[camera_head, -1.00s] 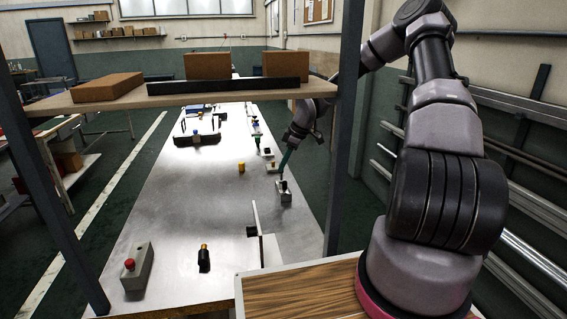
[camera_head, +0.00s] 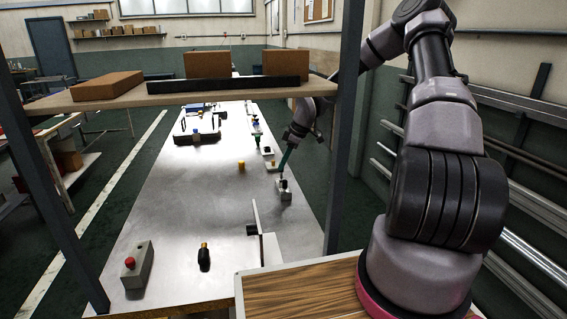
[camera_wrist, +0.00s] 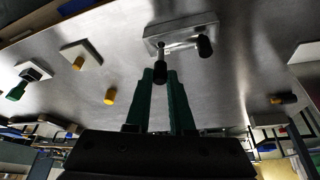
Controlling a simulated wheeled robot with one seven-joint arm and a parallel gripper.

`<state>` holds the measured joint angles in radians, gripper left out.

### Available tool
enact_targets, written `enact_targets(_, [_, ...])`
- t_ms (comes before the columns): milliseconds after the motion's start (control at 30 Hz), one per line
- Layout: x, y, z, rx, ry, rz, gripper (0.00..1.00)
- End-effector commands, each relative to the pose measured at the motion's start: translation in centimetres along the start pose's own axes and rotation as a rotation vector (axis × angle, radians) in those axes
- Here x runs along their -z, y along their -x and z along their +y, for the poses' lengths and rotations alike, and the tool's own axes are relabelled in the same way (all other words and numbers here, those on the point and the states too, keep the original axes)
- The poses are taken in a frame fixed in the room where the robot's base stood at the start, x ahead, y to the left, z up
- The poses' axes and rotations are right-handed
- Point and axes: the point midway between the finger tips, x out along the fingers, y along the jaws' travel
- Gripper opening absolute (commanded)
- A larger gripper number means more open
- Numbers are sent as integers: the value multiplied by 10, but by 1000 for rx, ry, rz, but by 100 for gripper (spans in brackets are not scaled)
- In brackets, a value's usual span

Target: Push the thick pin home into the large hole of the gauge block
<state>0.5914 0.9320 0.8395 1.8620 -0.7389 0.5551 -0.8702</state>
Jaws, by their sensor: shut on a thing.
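The gauge block (camera_wrist: 172,27) is a pale grey block on the metal table, at the top middle of the wrist view. My gripper (camera_wrist: 160,74) has green fingers, closed on either side of a black-handled pin (camera_wrist: 160,69). The pin's shiny shank points to the block; how deep it sits is unclear. A second black-handled pin (camera_wrist: 204,46) stands at the block's right side. The holes are hidden. In the head view my gripper (camera_head: 282,174) is small, just above the block.
A yellow peg (camera_wrist: 110,97) and a plate with a yellow peg (camera_wrist: 80,55) stand to the left in the wrist view. The shelf (camera_head: 200,95) with brown boxes crosses the head view. A grey box with a red button (camera_head: 138,268) is at front left. The table's middle is mostly clear.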

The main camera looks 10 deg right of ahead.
Motion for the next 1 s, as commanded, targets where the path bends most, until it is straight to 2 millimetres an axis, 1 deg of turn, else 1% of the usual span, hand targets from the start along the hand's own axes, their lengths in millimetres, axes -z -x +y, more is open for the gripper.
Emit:
enact_targets(467, [0,-1,0,0,1,0,0])
enact_targets(1000, [-5,-13,0,0,0,0,0])
